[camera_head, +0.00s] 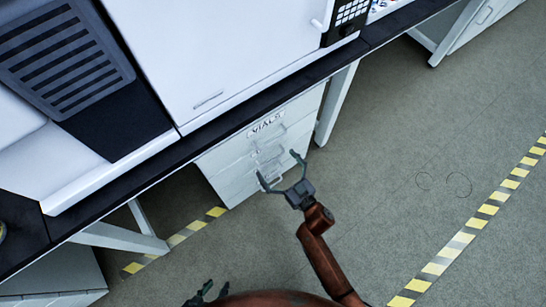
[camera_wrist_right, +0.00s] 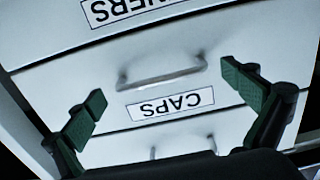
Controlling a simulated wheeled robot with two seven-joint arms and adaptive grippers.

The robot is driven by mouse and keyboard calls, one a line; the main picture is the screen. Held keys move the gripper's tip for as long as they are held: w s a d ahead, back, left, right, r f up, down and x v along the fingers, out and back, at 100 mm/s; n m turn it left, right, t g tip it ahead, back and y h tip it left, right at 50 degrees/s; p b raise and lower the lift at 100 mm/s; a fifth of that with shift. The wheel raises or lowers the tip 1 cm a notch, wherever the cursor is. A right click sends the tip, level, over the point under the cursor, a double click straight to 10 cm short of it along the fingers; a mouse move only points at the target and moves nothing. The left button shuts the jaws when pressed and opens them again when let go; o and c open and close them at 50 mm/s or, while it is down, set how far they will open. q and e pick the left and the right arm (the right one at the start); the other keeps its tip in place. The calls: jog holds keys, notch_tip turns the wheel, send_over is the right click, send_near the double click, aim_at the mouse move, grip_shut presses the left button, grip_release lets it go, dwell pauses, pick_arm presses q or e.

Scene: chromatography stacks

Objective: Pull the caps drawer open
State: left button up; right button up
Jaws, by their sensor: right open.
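The caps drawer (camera_wrist_right: 105,92) is a white drawer front in the right wrist view, where its CAPS label (camera_wrist_right: 172,104) reads upside down. Its grey bar handle (camera_wrist_right: 160,80) lies between the fingers in that picture, and the drawer looks shut. My right gripper (camera_wrist_right: 163,84) is open and empty, with its two green-padded fingers on either side of the handle. I cannot tell how far it is from the handle. In the head view the right gripper (camera_head: 279,167) is in front of the drawer unit. My left gripper (camera_head: 206,292) is at the bottom edge, partly hidden.
The white drawer unit (camera_head: 222,162) stands under a dark-topped bench (camera_head: 250,116) carrying large white instruments (camera_head: 215,50). A VIALS label (camera_head: 265,122) marks its top drawer. White bench legs (camera_head: 336,103) stand beside it. The grey floor (camera_head: 400,170) in front is clear, with yellow striped tape (camera_head: 460,238).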

pick_arm(q)
jog(key=shift+a+f, duration=0.15)
jog(key=shift+f, duration=0.35)
pick_arm(e)
jog(key=shift+w+a, duration=0.4)
jog(key=shift+w, duration=0.1)
jog(key=shift+c, duration=0.3)
